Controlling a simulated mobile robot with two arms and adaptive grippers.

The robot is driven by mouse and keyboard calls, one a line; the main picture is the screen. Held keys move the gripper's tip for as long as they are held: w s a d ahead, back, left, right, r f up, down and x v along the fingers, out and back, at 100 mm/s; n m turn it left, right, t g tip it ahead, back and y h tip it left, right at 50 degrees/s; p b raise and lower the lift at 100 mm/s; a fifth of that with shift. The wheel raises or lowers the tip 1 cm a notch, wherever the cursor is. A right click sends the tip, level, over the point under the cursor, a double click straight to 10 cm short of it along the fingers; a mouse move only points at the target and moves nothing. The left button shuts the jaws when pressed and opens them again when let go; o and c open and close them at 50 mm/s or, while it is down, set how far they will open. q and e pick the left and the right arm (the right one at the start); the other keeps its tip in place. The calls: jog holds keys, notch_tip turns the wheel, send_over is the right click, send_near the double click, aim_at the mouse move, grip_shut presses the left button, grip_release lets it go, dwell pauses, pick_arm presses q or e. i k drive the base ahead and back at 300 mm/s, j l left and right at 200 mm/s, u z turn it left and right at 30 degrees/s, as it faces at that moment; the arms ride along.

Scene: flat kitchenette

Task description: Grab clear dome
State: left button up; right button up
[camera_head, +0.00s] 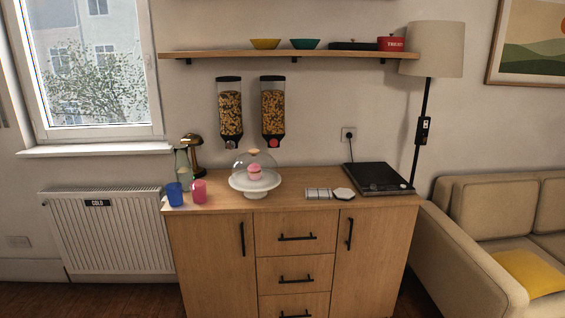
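The clear dome (241,164) is see-through with a light wooden knob on top. It sits over a white cake stand (255,188) on the wooden cabinet's top, left of the middle. A pink cupcake (254,173) stands on the stand and shows through the dome. Neither of my grippers is in the head view.
A blue cup (175,194), a pink cup (199,191) and a bottle (183,170) stand left of the stand. Two cereal dispensers (230,110) hang on the wall above. A black hob (378,178) is at right.

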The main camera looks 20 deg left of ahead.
aim_at(253, 168)
jog(key=i+l+u, duration=0.15)
jog(key=i+u, duration=0.35)
jog(key=i+l+u, duration=0.25)
jog(key=u, duration=0.25)
jog(key=i+l+u, duration=0.65)
jog(key=l+u, duration=0.35)
